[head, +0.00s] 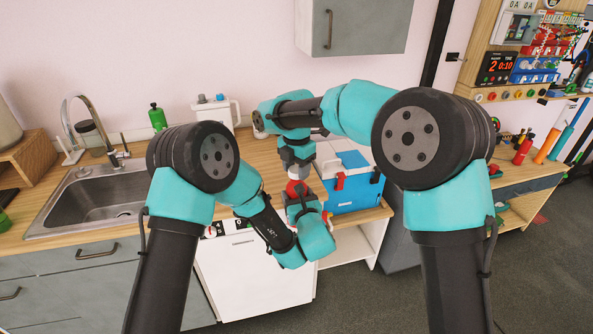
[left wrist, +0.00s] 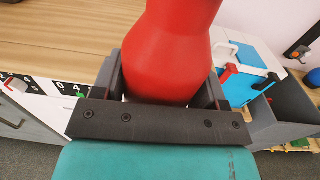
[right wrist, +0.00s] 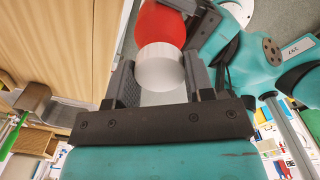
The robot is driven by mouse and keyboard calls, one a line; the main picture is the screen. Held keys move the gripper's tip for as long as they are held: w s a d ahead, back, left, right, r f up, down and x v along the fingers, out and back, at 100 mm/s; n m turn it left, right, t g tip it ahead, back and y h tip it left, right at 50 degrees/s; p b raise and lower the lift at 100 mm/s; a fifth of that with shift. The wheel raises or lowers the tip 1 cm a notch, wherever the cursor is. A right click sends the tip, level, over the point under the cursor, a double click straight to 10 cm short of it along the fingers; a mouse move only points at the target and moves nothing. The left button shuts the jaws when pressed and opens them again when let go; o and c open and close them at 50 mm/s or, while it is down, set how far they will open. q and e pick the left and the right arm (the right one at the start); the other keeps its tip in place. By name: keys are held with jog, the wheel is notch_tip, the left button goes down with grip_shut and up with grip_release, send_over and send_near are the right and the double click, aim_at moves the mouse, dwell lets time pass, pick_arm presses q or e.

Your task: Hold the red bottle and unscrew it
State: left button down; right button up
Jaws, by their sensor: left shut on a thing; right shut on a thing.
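The red bottle (head: 297,188) is held in the air in front of the counter, small and partly hidden in the head view. My left gripper (head: 300,205) is shut on its body; the left wrist view shows the red bottle (left wrist: 172,50) between both fingers. My right gripper (head: 296,168) comes from above. In the right wrist view the white cap (right wrist: 160,68) sits between the right fingers, which are shut on it. The red bottle (right wrist: 160,28) is directly beyond the cap, in line with it. Whether cap and bottle are still threaded together cannot be told.
A blue cooler box (head: 352,190) with red latches stands close to the right of the grippers. A sink (head: 90,203) with a tap is at the left. A green bottle (head: 157,117) and a white jug (head: 218,112) stand at the back of the wooden counter (head: 262,158).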

jog(key=shift+r, duration=0.25)
jog(key=shift+r, duration=1.95)
